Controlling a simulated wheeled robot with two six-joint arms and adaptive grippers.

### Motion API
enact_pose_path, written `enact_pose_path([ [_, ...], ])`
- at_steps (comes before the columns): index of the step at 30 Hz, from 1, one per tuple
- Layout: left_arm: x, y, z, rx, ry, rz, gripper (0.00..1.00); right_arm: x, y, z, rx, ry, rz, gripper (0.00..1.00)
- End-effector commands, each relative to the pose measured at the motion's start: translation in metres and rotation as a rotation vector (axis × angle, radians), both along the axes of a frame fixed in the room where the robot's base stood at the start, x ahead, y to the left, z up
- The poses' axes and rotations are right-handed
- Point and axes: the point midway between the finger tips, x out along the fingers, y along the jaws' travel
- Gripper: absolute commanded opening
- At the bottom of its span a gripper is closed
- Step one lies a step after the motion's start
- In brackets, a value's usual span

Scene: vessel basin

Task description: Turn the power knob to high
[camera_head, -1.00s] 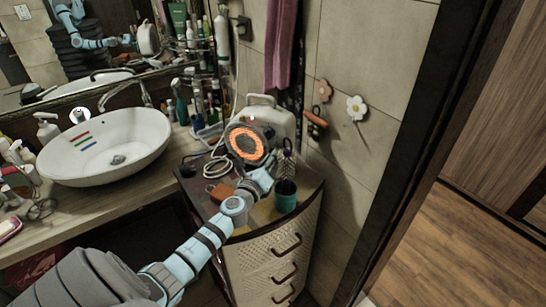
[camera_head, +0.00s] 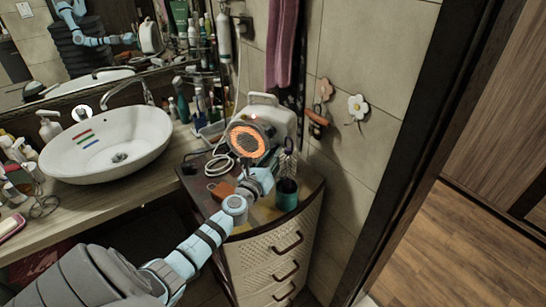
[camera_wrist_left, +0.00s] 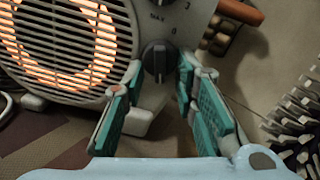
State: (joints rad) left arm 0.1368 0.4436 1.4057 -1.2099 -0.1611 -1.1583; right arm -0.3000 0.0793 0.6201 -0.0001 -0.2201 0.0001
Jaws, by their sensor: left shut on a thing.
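A cream heater (camera_head: 270,112) with a round orange glowing grille stands on the cabinet top. In the left wrist view the heater's grille (camera_wrist_left: 62,38) fills the upper left. A dark knob (camera_wrist_left: 158,62) sits right of the grille, its ridge about upright, near the marks MAX and 0. Part of a second dark knob shows at the top edge, near a 3. I cannot read which is the power knob. My left gripper (camera_wrist_left: 158,70) has its teal-padded fingers on either side of the lower knob. The left gripper (camera_head: 262,180) hides this knob in the head view. My right gripper is not in view.
A teal cup (camera_head: 286,196) with a brush stands close to the right of my left gripper. A white basin (camera_head: 105,145) stands on the counter at left.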

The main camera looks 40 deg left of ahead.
Motion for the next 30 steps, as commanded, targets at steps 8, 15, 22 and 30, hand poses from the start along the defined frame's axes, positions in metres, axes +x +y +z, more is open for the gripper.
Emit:
enact_pose_path([
  [8, 0.0, 0.0, -0.001, -0.001, 0.002, 0.0, 0.42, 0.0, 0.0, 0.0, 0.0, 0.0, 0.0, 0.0],
  [15, -0.002, 0.0, -0.001, 0.0, 0.001, 0.0, 0.42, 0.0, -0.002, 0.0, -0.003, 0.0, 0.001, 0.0],
  [22, -0.044, -0.01, -0.002, 0.001, 0.005, -0.003, 0.42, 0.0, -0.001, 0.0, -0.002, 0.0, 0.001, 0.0],
  [30, -0.108, -0.025, -0.002, 0.001, 0.004, -0.001, 0.42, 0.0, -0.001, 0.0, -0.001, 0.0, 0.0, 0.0],
])
